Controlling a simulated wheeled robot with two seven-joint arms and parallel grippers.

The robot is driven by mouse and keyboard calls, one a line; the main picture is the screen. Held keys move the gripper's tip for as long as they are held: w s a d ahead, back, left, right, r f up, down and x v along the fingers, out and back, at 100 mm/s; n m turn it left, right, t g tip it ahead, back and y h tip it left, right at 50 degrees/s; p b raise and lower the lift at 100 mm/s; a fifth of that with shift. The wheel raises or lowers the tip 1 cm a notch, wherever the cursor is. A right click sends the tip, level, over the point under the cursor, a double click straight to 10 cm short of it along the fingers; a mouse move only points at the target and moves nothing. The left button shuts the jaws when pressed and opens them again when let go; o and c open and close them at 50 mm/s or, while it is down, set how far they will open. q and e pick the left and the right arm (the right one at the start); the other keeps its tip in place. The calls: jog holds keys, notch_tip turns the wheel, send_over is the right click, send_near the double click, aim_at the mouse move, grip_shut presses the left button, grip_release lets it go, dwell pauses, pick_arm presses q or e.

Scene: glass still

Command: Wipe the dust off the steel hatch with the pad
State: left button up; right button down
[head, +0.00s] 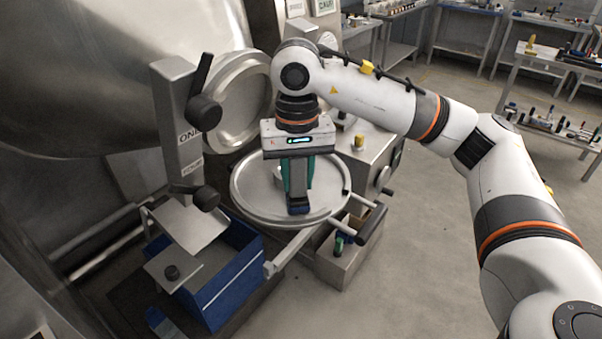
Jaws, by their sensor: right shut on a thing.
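The steel hatch (248,197) is a round, rimmed disc lying open and roughly level, with handle bars at its right edge. My right gripper (298,207) points down over the middle of the hatch. It is shut on a green pad (309,172), which is mostly hidden behind the fingers. I cannot tell whether the pad touches the hatch. I cannot make out dust on the steel. My left gripper is not in the picture.
A blue bin (236,287) stands below and left of the hatch. A grey post with black knobs (176,120) rises on the left. A round port (232,100) is behind. A box (338,262) sits below right. Open floor (420,270) lies to the right.

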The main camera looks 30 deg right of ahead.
jog(key=shift+d, duration=0.1)
jog(key=shift+s+d+f+b, duration=0.1)
jog(key=shift+s+d+b, duration=0.2)
jog(key=shift+d+b, duration=0.25)
jog(key=shift+s+d, duration=0.25)
jog(key=shift+d, duration=0.25)
jog(key=shift+w+a, duration=0.1)
jog(key=shift+w+a, duration=0.25)
jog(key=shift+a, duration=0.3)
jog(key=shift+w+a, duration=0.25)
jog(key=shift+a, duration=0.25)
jog(key=shift+s+d, duration=0.1)
jog(key=shift+d, duration=0.05)
